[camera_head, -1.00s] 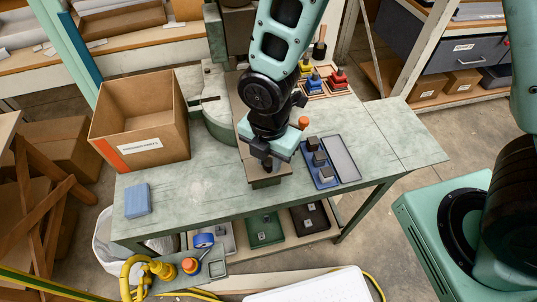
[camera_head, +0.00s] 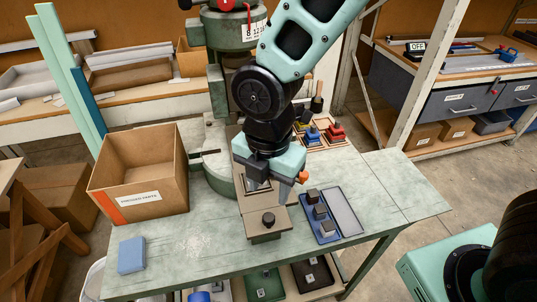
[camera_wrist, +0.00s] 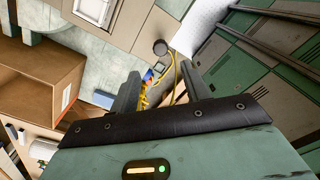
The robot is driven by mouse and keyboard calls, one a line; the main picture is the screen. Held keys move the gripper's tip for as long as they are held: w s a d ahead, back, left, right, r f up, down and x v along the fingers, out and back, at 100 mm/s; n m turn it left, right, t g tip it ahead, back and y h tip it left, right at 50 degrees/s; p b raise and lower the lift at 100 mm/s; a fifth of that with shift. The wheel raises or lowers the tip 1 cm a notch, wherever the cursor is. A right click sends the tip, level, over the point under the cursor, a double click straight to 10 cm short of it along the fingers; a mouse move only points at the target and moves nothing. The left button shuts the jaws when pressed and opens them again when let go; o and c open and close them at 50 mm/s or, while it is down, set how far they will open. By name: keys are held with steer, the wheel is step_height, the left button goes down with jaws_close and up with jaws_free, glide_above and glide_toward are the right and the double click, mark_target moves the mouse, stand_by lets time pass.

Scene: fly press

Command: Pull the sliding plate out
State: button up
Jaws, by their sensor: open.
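The sliding plate (camera_head: 250,215) is a beige flat plate. It reaches forward from the press (camera_head: 222,110) over the green worktable, towards the table's front edge. A black round knob (camera_head: 268,220) stands near its front end. In the wrist view the plate (camera_wrist: 130,22) shows at the top, with the knob (camera_wrist: 160,47) near its end. My gripper (camera_head: 260,184) is above the plate, on the press side of the knob and apart from it. In the wrist view its two fingers (camera_wrist: 160,88) are spread with nothing between them. My arm hides the plate's back part.
An open cardboard box (camera_head: 140,178) stands left of the plate. A blue block (camera_head: 132,255) lies at the table's front left. The table's right end is clear.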

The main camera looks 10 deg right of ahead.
step_height(320, 180, up, 8)
steer(key=shift+s, duration=0.1)
stand_by(0.6)
steer(key=s+d+m, duration=0.2)
steer(key=s+m, duration=0.3)
steer(key=m, duration=0.4)
steer(key=s+d+f+m, duration=0.1)
steer(key=s+d+m, duration=0.2)
steer(key=m, duration=0.7)
steer(key=shift+s+d+y, duration=0.15)
steer(key=shift+s+y, duration=0.15)
steer(key=shift+s, duration=0.8)
steer(key=shift+f, duration=0.1)
